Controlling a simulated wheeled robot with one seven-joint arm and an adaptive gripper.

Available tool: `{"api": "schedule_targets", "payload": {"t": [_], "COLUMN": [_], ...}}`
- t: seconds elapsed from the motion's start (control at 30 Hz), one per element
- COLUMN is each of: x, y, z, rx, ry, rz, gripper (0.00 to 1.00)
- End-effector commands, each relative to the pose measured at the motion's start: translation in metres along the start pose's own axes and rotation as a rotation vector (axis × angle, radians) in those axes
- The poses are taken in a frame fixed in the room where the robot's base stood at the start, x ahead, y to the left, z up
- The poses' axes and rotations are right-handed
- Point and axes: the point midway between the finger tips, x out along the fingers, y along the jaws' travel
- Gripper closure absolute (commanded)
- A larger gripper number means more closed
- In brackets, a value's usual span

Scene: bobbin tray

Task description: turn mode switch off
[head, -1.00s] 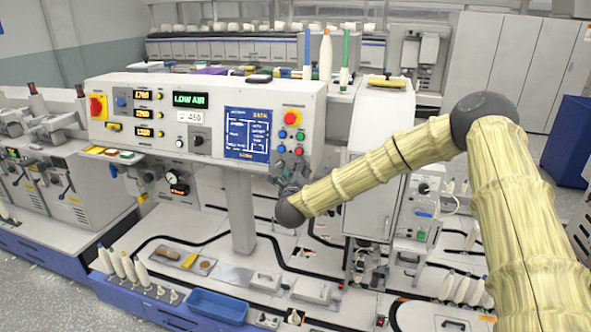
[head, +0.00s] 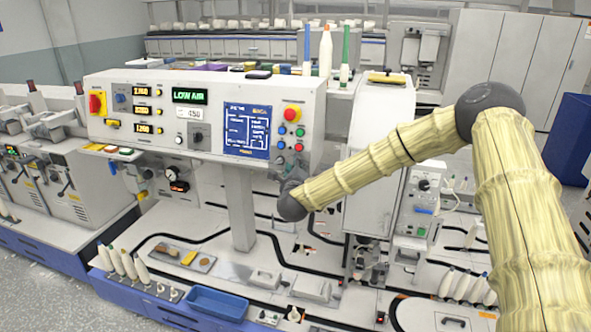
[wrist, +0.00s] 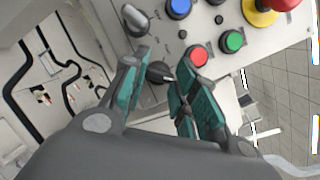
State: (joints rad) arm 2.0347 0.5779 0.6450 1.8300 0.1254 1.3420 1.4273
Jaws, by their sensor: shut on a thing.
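The mode switch appears to be the black rotary knob (wrist: 159,72) with a white pointer mark, low on the control panel in the wrist view. The pointer lies towards the right in that view; its label cannot be read. My gripper (wrist: 165,78) has its teal-padded fingers on either side of this knob and is shut on it. In the head view my gripper (head: 291,175) is at the lower right corner of the panel (head: 235,88), and hides the knob there.
A red push button (wrist: 198,57), a green one (wrist: 233,41) and a blue one (wrist: 178,8) sit close to the fingers. A red emergency stop (head: 292,113) is above. A grey lever knob (wrist: 134,17) is to the left.

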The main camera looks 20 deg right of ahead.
Motion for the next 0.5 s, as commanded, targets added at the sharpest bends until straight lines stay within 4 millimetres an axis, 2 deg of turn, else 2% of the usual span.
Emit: {"api": "schedule_targets", "payload": {"t": [0.5], "x": [0.0001], "y": [-0.003], "z": [0.0012], "rx": [-0.393], "ry": [-0.001], "rz": [0.138], "gripper": [0.95]}}
